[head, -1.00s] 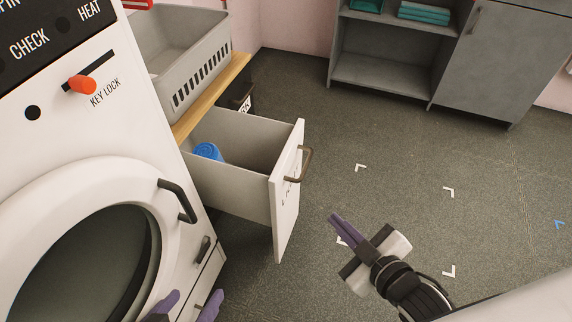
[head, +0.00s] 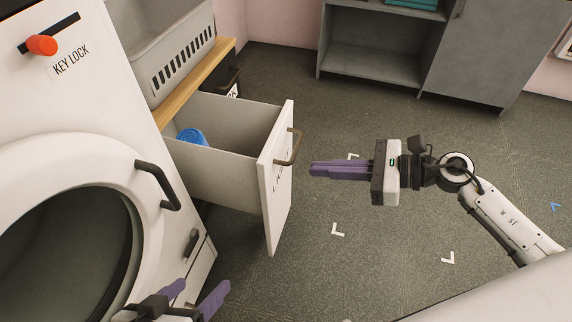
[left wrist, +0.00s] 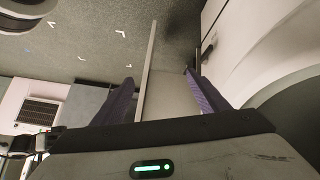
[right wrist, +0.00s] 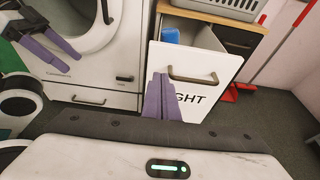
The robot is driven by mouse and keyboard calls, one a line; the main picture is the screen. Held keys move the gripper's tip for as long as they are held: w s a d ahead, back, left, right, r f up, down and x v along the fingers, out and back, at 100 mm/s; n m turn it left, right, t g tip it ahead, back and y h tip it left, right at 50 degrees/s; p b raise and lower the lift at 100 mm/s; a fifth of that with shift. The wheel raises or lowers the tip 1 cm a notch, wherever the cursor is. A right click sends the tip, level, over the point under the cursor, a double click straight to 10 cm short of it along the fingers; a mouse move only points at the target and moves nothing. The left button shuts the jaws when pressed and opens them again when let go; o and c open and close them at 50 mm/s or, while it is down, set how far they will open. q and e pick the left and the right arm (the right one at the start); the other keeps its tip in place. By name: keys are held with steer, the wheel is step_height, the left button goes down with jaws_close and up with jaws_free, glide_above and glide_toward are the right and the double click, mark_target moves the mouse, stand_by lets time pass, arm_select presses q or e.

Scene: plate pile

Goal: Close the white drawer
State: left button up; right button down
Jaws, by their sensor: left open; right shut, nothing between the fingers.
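The white drawer (head: 281,180) stands pulled out beneath the wooden top, its front facing right with a dark bar handle (head: 290,148). A blue item (head: 192,137) lies inside it. My right gripper (head: 312,169) is shut and empty, pointing left at the drawer front, just right of the handle in the head view. In the right wrist view its fingers (right wrist: 161,98) overlap the front below the handle (right wrist: 193,77); I cannot tell whether they touch it. My left gripper (head: 205,292) is open and empty, low in front of the washer; the drawer also shows in the left wrist view (left wrist: 150,70).
A white washing machine (head: 100,140) with a round door and handle stands left of the drawer. A grey basket (head: 165,50) sits on the wooden top (head: 195,72). A grey cabinet (head: 490,50) stands at the back. The floor right of the drawer is clear.

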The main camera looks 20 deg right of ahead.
mark_target(269, 164)
steer(key=x, duration=0.5)
steer(key=r+b+x, duration=0.1)
steer(key=x, duration=0.1)
steer(key=shift+w+a+f, duration=0.15)
steer(key=shift+w+a, duration=0.15)
steer(key=shift+a, duration=0.1)
arm_select(q)
steer(key=shift+w+d+r+t+h, duration=0.15)
steer(key=shift+d+r+t+h, duration=0.15)
steer(key=shift+d+r, duration=0.15)
arm_select(e)
steer(key=shift+w+a, duration=0.25)
steer(key=shift+a, duration=0.15)
